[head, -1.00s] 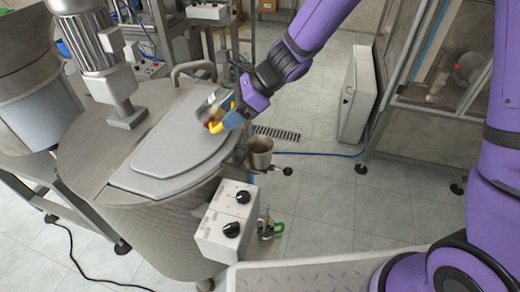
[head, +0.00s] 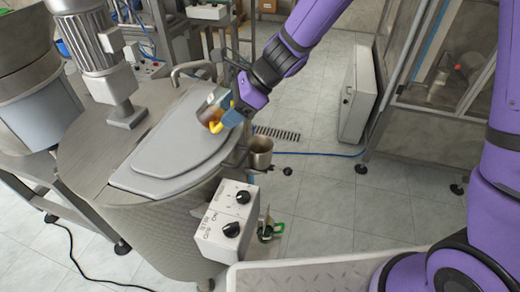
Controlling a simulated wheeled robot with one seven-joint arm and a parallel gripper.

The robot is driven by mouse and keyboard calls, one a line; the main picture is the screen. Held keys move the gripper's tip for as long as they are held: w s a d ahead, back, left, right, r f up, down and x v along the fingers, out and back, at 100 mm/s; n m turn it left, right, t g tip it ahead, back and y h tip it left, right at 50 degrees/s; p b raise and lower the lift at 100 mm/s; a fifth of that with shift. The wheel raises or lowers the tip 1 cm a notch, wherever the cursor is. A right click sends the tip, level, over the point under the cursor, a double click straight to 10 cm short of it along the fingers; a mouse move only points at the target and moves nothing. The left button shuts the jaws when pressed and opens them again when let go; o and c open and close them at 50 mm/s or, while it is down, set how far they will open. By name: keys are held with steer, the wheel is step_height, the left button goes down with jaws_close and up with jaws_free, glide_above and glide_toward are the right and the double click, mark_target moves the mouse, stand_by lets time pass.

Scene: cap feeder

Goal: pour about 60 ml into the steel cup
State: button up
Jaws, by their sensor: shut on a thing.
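A grey metal-looking vessel (head: 208,104) is held over the tank lid in the head view. It looks tilted, with an orange-brown patch at its lower right; whether that is liquid I cannot tell. My gripper (head: 229,117), with yellow fingertips, is shut on this vessel from the right. A steel cup (head: 261,154) stands upright to the lower right of my gripper, beside the tank's right edge. The held vessel is apart from the cup and not above it in the picture. The inside of the cup is too small to read, and no stream shows.
The big steel tank (head: 140,222) with its grey lid (head: 150,182) fills the left. A control box (head: 227,222) with two black knobs is in front of the cup. A grey cabinet (head: 358,95) stands at the right. The tiled floor between is mostly free.

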mark_target(211, 126)
steer(key=shift+s+a+r+t+h+b, duration=0.1)
steer(key=shift+a+r+h+b, duration=0.2)
steer(key=shift+a+h, duration=0.6)
steer(key=shift+w+a+r+t+h+b, duration=0.1)
steer(key=shift+a+h+b, duration=0.4)
steer(key=shift+h, duration=0.8)
steer(key=shift+s+a+r+t+h+b, duration=0.1)
steer(key=shift+a+r+h+b, duration=0.15)
steer(key=shift+a+h, duration=0.65)
steer(key=shift+a+f+h+b, duration=0.15)
steer(key=shift+h+b, duration=0.05)
steer(key=shift+h, duration=0.4)
steer(key=shift+a+f+h+b, duration=0.1)
steer(key=shift+h+b, duration=0.05)
steer(key=shift+h, duration=0.45)
